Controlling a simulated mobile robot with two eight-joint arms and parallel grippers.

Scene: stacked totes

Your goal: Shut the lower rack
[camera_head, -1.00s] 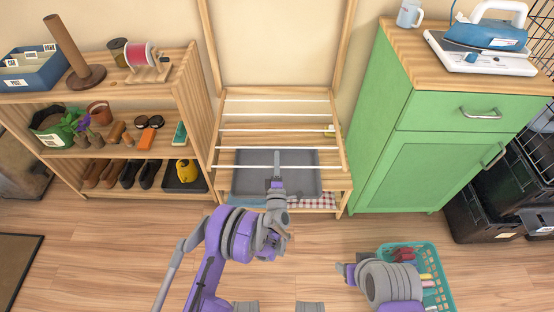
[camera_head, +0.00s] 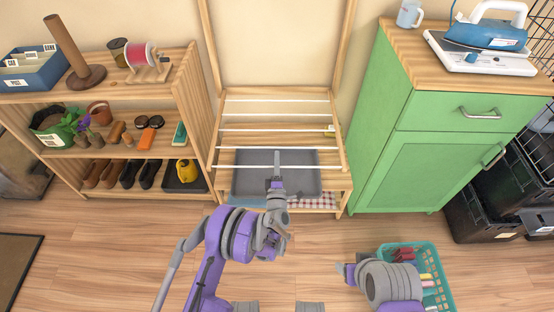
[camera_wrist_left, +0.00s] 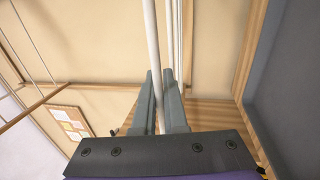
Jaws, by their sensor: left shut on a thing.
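The lower rack is a wooden frame with several white rods (camera_head: 248,166), in the middle of the head view between the shelf and the green cabinet. It lies out flat over a grey tray (camera_head: 306,187). My left gripper (camera_head: 277,179) is at the middle of the front rod, shut on it. In the left wrist view, a white rod (camera_wrist_left: 151,40) runs between the two fingers of the left gripper (camera_wrist_left: 163,88). My right gripper (camera_head: 343,269) is low in the head view, away from the rack; its fingers are too small to read.
A wooden shelf (camera_head: 190,90) with shoes and pots stands left. A green cabinet (camera_head: 430,160) stands close on the right. A teal basket (camera_head: 436,262) is on the floor beside my right arm. A checked cloth (camera_head: 318,200) lies below the tray.

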